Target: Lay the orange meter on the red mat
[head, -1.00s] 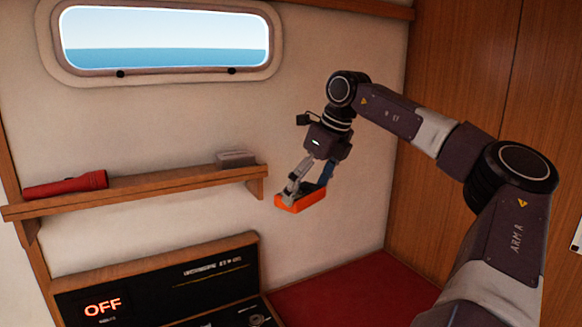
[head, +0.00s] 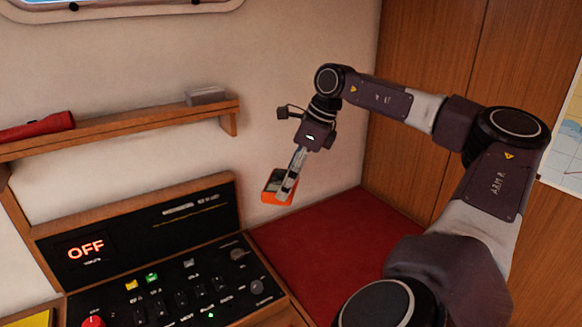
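The orange meter (head: 270,193) is held up in the air by my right gripper (head: 285,188), whose arm comes in from the right. The gripper's fingers are closed on the meter, and one finger lies across its face. The meter hangs in front of the wall, above the far left part of the red mat (head: 325,247). It is apart from the mat. The mat is flat and bare where it shows; my arm hides its near right part. My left gripper is not in view.
A wooden shelf (head: 120,128) on the wall holds a red flashlight (head: 40,127) and a small grey box (head: 206,96). Wooden panelling (head: 420,60) bounds the mat at the right.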

